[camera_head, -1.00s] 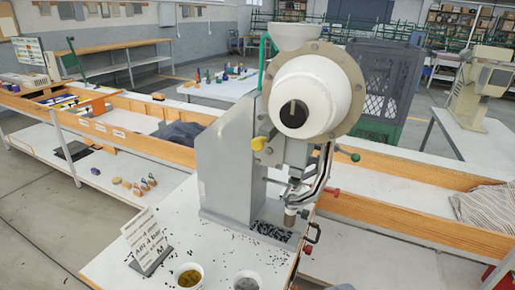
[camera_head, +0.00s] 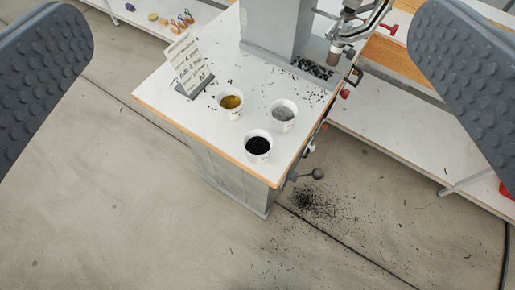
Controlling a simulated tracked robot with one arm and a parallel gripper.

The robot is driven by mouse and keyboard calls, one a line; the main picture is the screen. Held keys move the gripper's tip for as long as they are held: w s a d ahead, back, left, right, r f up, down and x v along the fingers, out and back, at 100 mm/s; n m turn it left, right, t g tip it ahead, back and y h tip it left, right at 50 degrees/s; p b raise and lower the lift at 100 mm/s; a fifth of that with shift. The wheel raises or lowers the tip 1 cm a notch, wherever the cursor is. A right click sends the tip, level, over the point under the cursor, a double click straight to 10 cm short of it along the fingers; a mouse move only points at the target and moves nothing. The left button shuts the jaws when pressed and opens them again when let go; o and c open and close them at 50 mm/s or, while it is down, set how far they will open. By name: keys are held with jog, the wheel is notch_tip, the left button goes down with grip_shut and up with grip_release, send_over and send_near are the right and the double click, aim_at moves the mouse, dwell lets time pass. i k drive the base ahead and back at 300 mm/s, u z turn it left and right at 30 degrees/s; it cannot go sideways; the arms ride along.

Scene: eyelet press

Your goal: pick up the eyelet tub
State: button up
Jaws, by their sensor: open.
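Three small white tubs stand on the corner of the white press table (camera_head: 190,124). One tub (camera_head: 230,106) holds brass-coloured pieces, one tub (camera_head: 284,114) holds grey pieces, and the front tub (camera_head: 258,147) holds black pieces. I cannot tell from the picture which one the task calls the eyelet tub. My gripper (camera_head: 258,100) is open, with one dark studded finger at each side of the view. The tubs show in the gap between the fingers, below and ahead, and nothing is held.
The grey eyelet press (camera_head: 272,28) stands behind the tubs, with black bits scattered at its base. A printed sign (camera_head: 190,64) stands left of the tubs. A lever with a ball knob (camera_head: 316,174) sticks out below the table edge. The floor in front is open.

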aim_at(258, 144)
jog(key=z, duration=2.1)
jog(key=k, duration=1.55)
jog(key=u, duration=0.55)
jog(key=i, duration=1)
jog(key=z, duration=0.05)
